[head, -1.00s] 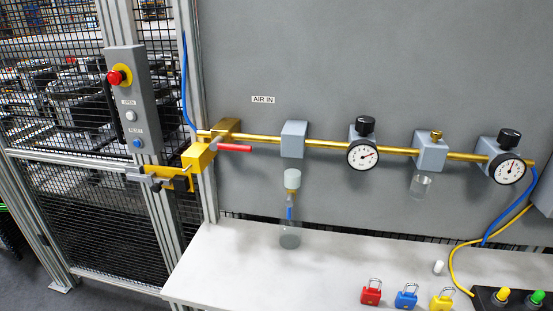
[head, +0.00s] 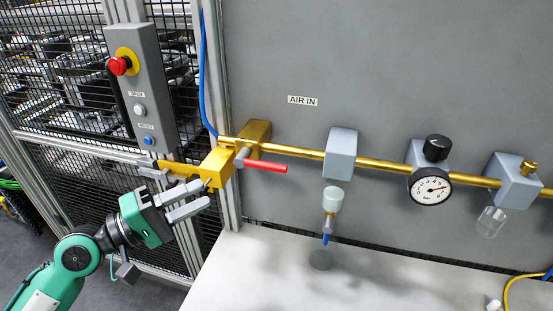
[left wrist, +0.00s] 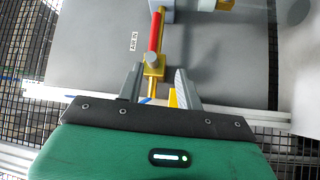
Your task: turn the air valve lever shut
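The air valve lever has a red handle (head: 264,165) that points right, roughly along the brass pipe (head: 305,153), below the AIR IN label. It joins the yellow valve body (head: 218,168) at the left end of the pipe. In the left wrist view, the red handle (left wrist: 156,32) lies ahead of the fingers. My left gripper (head: 206,192) is open and empty, just left of and below the valve body in the head view. Its two fingers also show in the left wrist view (left wrist: 159,72), apart from the handle. My right gripper is not in view.
A grey control box with a red emergency button (head: 119,65) stands on the post at left. A blue hose (head: 207,80) runs down to the valve. A filter block (head: 340,153) and gauge (head: 431,189) sit further right. The white bench top (head: 270,275) is mostly clear.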

